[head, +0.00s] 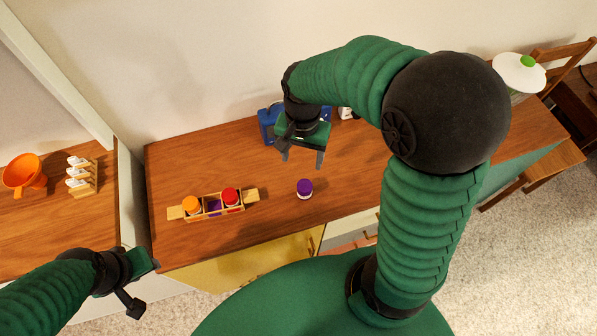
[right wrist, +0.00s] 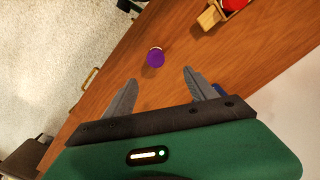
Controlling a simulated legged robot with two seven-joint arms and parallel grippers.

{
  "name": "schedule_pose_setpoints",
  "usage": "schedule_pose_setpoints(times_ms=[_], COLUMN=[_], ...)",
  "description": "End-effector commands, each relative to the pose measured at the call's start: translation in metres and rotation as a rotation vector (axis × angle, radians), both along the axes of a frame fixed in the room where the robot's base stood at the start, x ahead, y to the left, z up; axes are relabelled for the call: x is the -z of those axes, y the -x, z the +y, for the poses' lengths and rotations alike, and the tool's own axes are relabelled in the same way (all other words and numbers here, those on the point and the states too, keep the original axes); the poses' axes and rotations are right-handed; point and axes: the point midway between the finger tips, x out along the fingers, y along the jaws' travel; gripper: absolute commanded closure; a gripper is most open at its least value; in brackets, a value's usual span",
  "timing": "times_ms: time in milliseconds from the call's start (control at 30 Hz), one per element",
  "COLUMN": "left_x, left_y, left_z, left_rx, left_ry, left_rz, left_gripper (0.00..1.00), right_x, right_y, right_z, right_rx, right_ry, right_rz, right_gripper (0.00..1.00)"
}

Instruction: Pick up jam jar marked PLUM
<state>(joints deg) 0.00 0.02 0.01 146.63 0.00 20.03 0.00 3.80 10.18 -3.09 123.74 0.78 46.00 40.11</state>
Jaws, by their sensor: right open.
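A small jar with a purple lid (head: 304,187) stands upright alone on the wooden counter, near its front edge. It also shows in the right wrist view (right wrist: 155,57), beyond the fingertips and roughly between them. No PLUM marking can be read. My right gripper (head: 303,160) is open and empty, above the counter on the wall side of the jar and apart from it. My left gripper (head: 140,287) is at the lower left, off the counter's front edge and far from the jar; its fingers do not show clearly.
A wooden rack (head: 179,213) holds an orange-lidded jar (head: 192,204) and a red-lidded jar (head: 230,196), with a purple middle slot between. A blue object (head: 267,123) stands behind my right gripper. An orange funnel-like item (head: 24,174) sits on the left counter. Counter around the purple-lidded jar is clear.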

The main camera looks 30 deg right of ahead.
Motion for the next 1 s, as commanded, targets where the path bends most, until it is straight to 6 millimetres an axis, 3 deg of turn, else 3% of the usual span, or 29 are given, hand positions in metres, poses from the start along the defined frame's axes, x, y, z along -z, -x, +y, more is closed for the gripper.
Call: schedule_pose_setpoints(times_ms=[100,300,533,767,1000], left_x=[0.008,0.013,0.014,0.016,0.016], left_y=[0.001,0.001,0.001,0.001,0.001], left_z=[0.0,0.0,0.0,0.0,0.0], left_rx=[0.0,0.0,0.0,0.0,0.0], left_ry=[0.0,0.0,0.0,0.0,0.0], left_rz=[0.002,0.001,0.001,0.001,0.001], left_gripper=[0.64,0.64,0.64,0.64,0.64], right_x=[0.036,0.087,0.113,0.152,0.156], right_y=[0.003,0.001,0.002,0.004,0.003], right_z=[0.0,0.0,-0.002,-0.005,-0.005], right_rx=[-0.001,-0.003,-0.002,-0.004,-0.004], right_ry=[-0.001,-0.001,0.0,-0.001,-0.001], right_rz=[0.008,0.008,0.004,0.005,0.001], right_gripper=[0.34,0.34,0.34,0.34,0.34])
